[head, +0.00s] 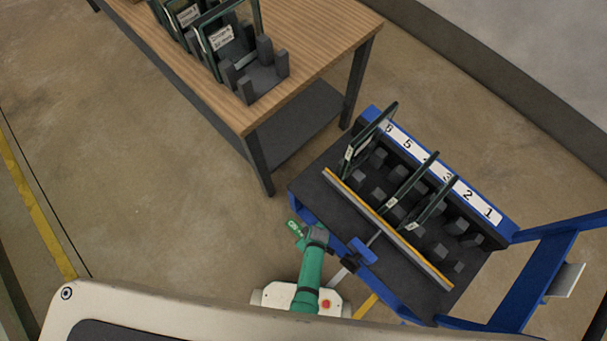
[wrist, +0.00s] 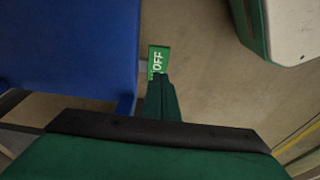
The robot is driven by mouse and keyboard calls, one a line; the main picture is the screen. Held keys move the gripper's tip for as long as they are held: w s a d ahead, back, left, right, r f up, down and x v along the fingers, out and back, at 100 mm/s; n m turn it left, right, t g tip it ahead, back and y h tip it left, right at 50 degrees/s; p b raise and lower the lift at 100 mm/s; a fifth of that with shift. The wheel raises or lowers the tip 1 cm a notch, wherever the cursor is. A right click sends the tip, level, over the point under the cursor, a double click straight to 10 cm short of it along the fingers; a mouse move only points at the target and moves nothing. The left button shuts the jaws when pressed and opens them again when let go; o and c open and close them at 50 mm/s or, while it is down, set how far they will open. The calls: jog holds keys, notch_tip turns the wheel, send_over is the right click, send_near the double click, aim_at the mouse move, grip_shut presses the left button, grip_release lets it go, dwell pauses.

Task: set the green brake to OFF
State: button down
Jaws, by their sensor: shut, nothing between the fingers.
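The green brake plate (wrist: 159,58), marked OFF in white, shows at the upper middle of the wrist view, beside the blue cart frame. Its lower end is partly hidden behind my fingers. My gripper (wrist: 160,80) is dark green, its fingers together and empty, with the tips at the plate's lower edge in the picture. I cannot tell whether they touch it. In the head view a small bright green piece (head: 294,227) with pale marks shows near the cart's left corner, by the end of my green arm; my fingertips are hard to make out there.
The blue cart (head: 307,215) carries several upright framed panels in numbered slots. A yellow-edged bar (head: 385,228) crosses its front. A wooden table (head: 330,45) with racks and panels stands at the upper left. The floor left of the cart is clear.

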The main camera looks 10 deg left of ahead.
send_over(298, 231)
jog(key=s+d, duration=0.3)
jog(key=shift+f, duration=4.95)
